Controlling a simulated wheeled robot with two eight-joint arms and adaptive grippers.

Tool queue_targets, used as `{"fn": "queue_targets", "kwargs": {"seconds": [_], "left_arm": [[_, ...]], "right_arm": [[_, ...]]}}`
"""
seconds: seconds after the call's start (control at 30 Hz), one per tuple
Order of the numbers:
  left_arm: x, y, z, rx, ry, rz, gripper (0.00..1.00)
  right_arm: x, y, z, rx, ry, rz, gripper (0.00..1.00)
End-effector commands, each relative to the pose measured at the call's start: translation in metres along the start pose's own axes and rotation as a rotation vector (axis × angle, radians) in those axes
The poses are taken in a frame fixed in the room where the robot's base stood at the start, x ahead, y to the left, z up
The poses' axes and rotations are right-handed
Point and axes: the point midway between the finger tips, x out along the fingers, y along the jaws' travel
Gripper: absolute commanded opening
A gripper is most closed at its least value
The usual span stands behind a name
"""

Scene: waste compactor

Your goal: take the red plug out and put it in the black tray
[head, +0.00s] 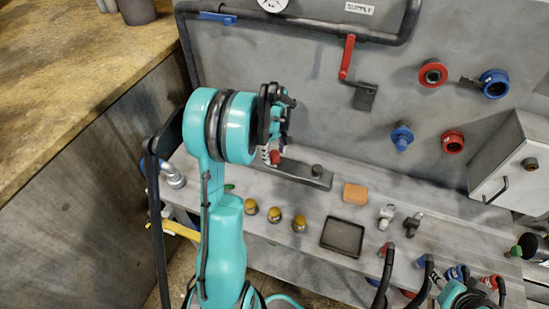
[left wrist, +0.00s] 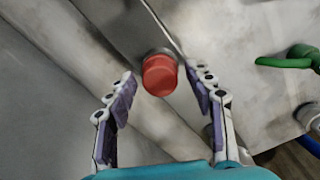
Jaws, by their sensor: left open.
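The red plug (left wrist: 160,75) sits at the end of a grey metal bar and shows large in the left wrist view. In the head view the plug (head: 275,157) shows as a small red spot at the bar's left end, partly hidden by my gripper. My left gripper (head: 270,148) is open, with its fingertips on either side of the plug; I cannot tell whether they touch it. The black tray (head: 341,253) lies on the bench to the right of the bar and looks empty.
The grey bar (head: 295,173) carries a dark knob (head: 317,171). Several brass caps stand left of the tray, an orange block (head: 355,194) behind it and metal fittings (head: 386,216) to its right. A red-handled lever (head: 347,58) and round couplings are on the back panel.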

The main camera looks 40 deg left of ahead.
Motion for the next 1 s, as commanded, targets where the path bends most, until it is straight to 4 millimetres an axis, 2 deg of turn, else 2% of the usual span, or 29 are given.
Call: {"fn": "queue_targets", "kwargs": {"seconds": [0.1,0.27,0.5,0.6,0.8,1.0], "left_arm": [[0.0006,-0.0001,0.0001,0.116,0.0,0.0,0.53],[0.0004,-0.0001,0.0001,0.213,0.0,0.0,0.53],[0.0004,-0.0001,0.0001,0.535,0.0,0.0,0.53],[0.0,-0.0001,0.0,0.594,0.0,0.0,0.53],[-0.0002,0.0,0.0,0.6,0.0,0.0,0.53],[-0.0001,0.0,0.0,0.599,0.0,0.0,0.03]], "right_arm": [[0.0019,0.0,0.0014,0.0,0.0,0.0,0.39],[0.0028,0.0,0.002,0.0,0.0,0.0,0.39],[0.0064,0.0,0.0046,0.0,0.0,0.0,0.39],[0.0066,0.0,0.0047,0.0,0.0,0.0,0.39],[0.0063,0.0,0.0045,0.0,0.0,0.0,0.39],[0.0063,0.0,0.0045,0.0,0.0,0.0,0.39]]}}
